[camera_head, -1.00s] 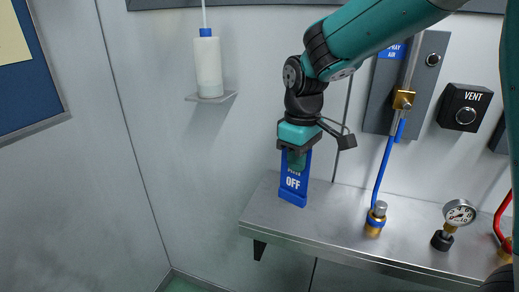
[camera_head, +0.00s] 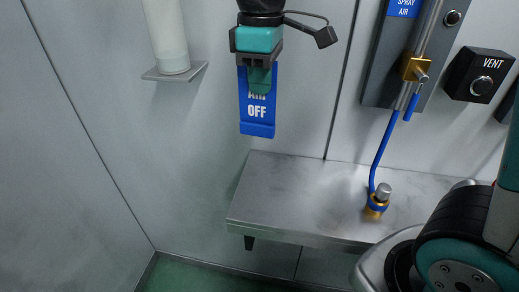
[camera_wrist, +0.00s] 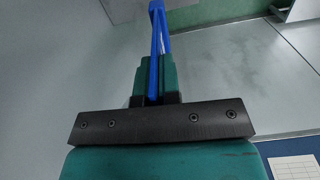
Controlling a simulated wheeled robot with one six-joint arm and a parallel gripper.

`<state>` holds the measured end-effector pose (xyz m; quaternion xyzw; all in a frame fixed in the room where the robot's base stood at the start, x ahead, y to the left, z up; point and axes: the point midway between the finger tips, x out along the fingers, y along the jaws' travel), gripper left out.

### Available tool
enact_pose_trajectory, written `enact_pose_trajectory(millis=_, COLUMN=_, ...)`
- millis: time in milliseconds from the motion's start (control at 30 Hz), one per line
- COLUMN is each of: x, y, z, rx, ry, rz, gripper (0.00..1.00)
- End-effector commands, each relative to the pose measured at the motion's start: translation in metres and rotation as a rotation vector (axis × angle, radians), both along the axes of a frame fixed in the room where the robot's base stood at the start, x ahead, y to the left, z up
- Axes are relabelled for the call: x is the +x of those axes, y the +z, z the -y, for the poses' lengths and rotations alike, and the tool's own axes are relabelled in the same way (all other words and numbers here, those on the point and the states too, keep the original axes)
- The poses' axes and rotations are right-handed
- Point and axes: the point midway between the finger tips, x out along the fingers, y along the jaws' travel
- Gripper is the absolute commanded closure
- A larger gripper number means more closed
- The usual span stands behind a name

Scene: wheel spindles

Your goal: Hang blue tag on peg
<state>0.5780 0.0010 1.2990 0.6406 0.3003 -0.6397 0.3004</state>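The blue tag (camera_head: 257,118) hangs from my gripper (camera_head: 260,80) in the head view, with white letters reading "OFF" on its lower part. My gripper is shut on its upper part and covers some of the lettering. The tag is upright and clear of the shelf, in front of the grey wall. In the wrist view the tag (camera_wrist: 157,45) shows edge-on between the green fingers of my gripper (camera_wrist: 155,80). I cannot make out a peg in either current view.
The metal shelf (camera_head: 290,185) below bears a brass fitting (camera_head: 376,200) with a blue hose. A white bottle (camera_head: 168,40) stands on a small wall bracket (camera_head: 174,72) at upper left. At right are the spray air panel (camera_head: 385,70) and the black vent box (camera_head: 478,76).

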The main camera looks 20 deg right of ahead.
Motion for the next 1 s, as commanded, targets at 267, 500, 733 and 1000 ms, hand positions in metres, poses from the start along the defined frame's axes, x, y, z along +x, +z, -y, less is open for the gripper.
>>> enact_pose_trajectory(millis=267, x=-0.002, y=-0.077, z=0.002, rx=-0.003, ry=-0.003, rz=-0.01, gripper=1.0)
enact_pose_trajectory(millis=500, x=-0.001, y=-0.125, z=0.003, rx=-0.001, ry=-0.005, rz=-0.005, gripper=1.0)
enact_pose_trajectory(millis=733, x=-0.001, y=-0.149, z=0.003, rx=-0.002, ry=-0.005, rz=-0.007, gripper=1.0)
enact_pose_trajectory(millis=1000, x=-0.001, y=-0.176, z=0.003, rx=-0.001, ry=-0.005, rz=-0.002, gripper=1.0)
